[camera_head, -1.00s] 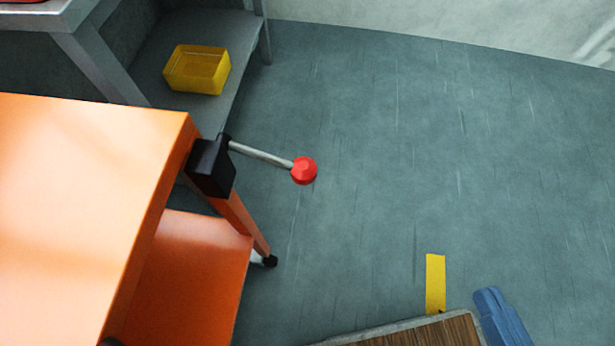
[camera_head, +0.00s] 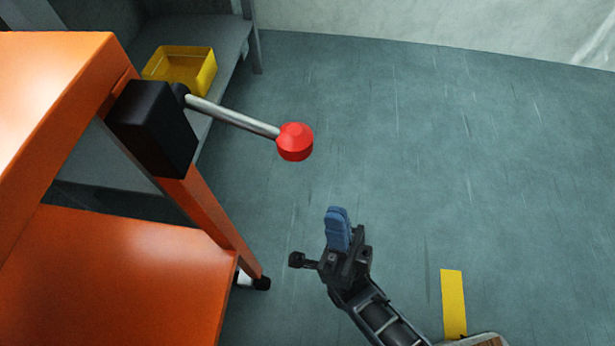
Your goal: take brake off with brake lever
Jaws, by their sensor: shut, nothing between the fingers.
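The brake lever (camera_head: 235,118) is a grey metal rod with a red knob (camera_head: 295,142) at its end. It sticks out to the right, sloping slightly down, from a black housing (camera_head: 155,128) on the corner of an orange cart (camera_head: 60,85). My gripper (camera_head: 337,213) is below and a little right of the knob in the picture, apart from it. Its blue fingers are together and empty, pointing up the picture toward the knob.
A yellow bin (camera_head: 182,70) sits on a grey shelf (camera_head: 225,40) behind the cart. The cart has a lower orange shelf (camera_head: 110,275) and a leg with a caster (camera_head: 261,283). A yellow floor strip (camera_head: 453,303) lies at lower right. The floor right of the knob is clear.

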